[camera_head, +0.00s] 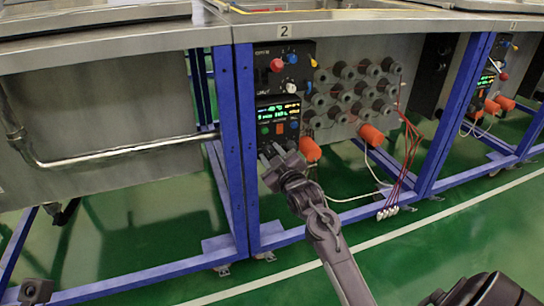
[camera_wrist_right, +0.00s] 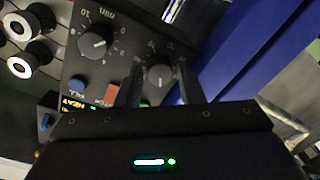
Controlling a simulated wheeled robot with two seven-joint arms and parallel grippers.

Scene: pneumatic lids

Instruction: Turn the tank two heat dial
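Tank two's black lower control panel (camera_head: 278,112) has a lit display with green, red and blue buttons under it. My right gripper (camera_head: 277,153) is at the panel's lower part and hides the dials there in the head view. The right wrist view sees the panel upside down. It shows a grey dial (camera_wrist_right: 159,77) with a °C-like label, which I take for the heat dial. My right fingers (camera_wrist_right: 158,84) are open on both sides of it, with small gaps. A second dial (camera_wrist_right: 97,42), marked min, sits to its left. My left gripper is not clearly visible.
An upper black panel (camera_head: 285,70) with red and blue knobs is above. Several round grey fittings (camera_head: 343,71) and orange plugs (camera_head: 310,149) are to the right. A blue frame post (camera_head: 241,140) stands close on the left. Red and white cables hang at right.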

